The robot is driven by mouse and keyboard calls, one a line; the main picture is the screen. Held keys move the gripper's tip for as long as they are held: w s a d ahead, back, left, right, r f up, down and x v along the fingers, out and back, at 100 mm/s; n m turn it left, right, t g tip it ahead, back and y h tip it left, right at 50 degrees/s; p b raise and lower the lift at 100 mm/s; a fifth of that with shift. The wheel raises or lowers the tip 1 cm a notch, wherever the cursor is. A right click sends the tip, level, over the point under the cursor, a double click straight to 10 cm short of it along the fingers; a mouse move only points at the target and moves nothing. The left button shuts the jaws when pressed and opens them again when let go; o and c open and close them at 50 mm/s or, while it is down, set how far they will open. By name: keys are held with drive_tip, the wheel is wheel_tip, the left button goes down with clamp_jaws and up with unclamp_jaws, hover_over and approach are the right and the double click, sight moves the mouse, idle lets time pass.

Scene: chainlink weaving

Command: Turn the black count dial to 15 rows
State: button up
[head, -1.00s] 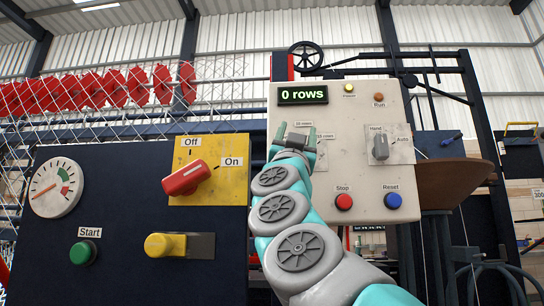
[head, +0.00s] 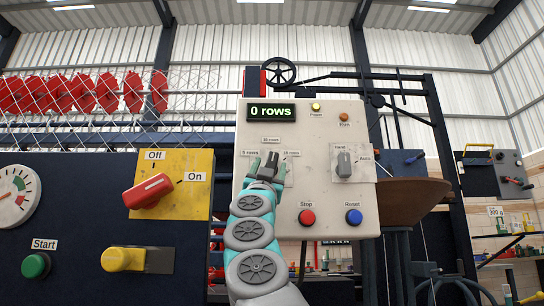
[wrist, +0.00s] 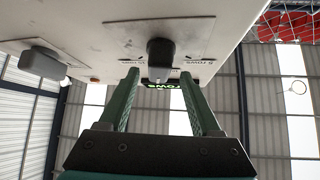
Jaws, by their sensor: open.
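The black count dial (head: 270,163) is on the pale control panel (head: 322,190), with labels 5 rows at left, 10 rows above and 15 rows at right. Its pointing direction is hard to tell in the head view. My gripper (head: 267,170) is open, its green fingers on either side of the dial. In the wrist view the dial (wrist: 160,55) shows between and just beyond the fingertips of my gripper (wrist: 159,76), with a gap visible on each side. The green display (head: 271,111) reads 0 rows.
Right of the dial is the grey Hand/Auto switch (head: 344,162). Below are the red Stop button (head: 307,217) and blue Reset button (head: 354,217).

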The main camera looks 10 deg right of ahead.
sight(272, 162)
drive_tip(key=shift+w+d+r+p, duration=0.2)
drive_tip(key=shift+r+p, duration=0.1)
drive_tip(key=shift+r, duration=0.1)
drive_tip(key=shift+w+d+r+p, duration=0.1)
drive_tip(key=shift+w+r+p, duration=0.1)
drive_tip(key=shift+r+p, duration=0.15)
drive_tip(key=shift+p+x, duration=0.8)
drive_tip(key=shift+x, duration=0.15)
drive_tip(key=shift+f, duration=0.1)
clamp_jaws()
